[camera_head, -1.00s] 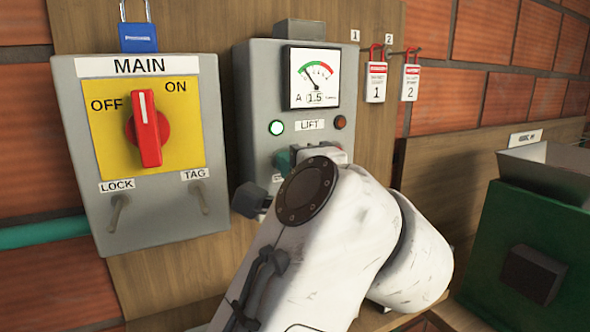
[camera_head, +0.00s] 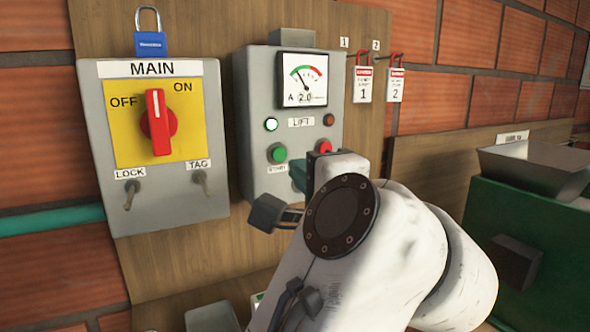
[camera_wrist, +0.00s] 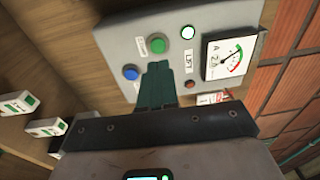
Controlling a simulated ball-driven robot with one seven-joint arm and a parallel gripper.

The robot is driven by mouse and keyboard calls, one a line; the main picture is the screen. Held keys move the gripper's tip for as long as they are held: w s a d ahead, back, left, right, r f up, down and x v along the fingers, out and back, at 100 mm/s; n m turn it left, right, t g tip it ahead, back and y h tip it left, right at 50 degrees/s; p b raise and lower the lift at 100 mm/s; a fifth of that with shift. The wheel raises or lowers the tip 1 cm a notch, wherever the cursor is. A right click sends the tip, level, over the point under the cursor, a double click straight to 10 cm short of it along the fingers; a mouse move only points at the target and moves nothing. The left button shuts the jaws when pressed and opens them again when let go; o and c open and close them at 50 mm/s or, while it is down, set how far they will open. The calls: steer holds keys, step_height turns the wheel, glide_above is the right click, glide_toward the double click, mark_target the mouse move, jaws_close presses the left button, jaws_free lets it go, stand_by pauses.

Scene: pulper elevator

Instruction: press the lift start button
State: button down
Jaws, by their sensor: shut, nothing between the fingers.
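The grey lift panel (camera_head: 250,92) carries a green button (camera_head: 277,153) with a small label that appears to read START. A red button (camera_head: 323,147) sits to its right. The green lamp (camera_head: 271,124) is lit bright; the red lamp (camera_head: 329,119) looks dim. The meter (camera_head: 303,79) reads about 2.0. In the wrist view the green button (camera_wrist: 158,46) shows just beyond the teal fingers of my gripper (camera_wrist: 157,68), which are shut and empty. A blue button (camera_wrist: 130,72) is beside them. In the head view my arm partly hides the gripper and the panel's lower right.
The MAIN switch box (camera_head: 152,190) on the left has its red knob (camera_head: 158,122) upright between OFF and ON. A blue padlock (camera_head: 150,43) hangs above it. A green machine (camera_head: 520,235) with a hopper stands at right.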

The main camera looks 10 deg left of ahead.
steer(key=v, duration=0.6)
steer(key=shift+b, duration=0.35)
steer(key=shift+d+f, duration=0.1)
steer(key=s+d+f+n+g+h, duration=0.1)
steer(key=d+f+n+g+h, duration=0.15)
steer(key=d+f, duration=0.6)
steer(key=d+f+n+g+h+p, duration=0.1)
steer(key=d+f+n+g+h, duration=0.3)
steer(key=f, duration=0.8)
steer(key=s+d+f+n+h, duration=0.1)
steer(key=d+f+n+h, duration=0.1)
steer(key=d+f, duration=0.7)
steer(key=s+d+f+n+g+h, duration=0.15)
steer(key=s+d+f+g, duration=0.35)
steer(key=s+f, duration=0.65)
steer(key=s+d+f+n+g+p, duration=0.1)
steer(key=s+d+f+g, duration=0.1)
steer(key=s+f, duration=0.9)
steer(key=s+g, duration=0.1)
steer(key=s, duration=0.3)
steer(key=shift+s+f+n+y, duration=0.25)
steer(key=shift+n+y, duration=0.05)
steer(key=shift+d+g, duration=0.1)
steer(key=shift+g, duration=0.15)
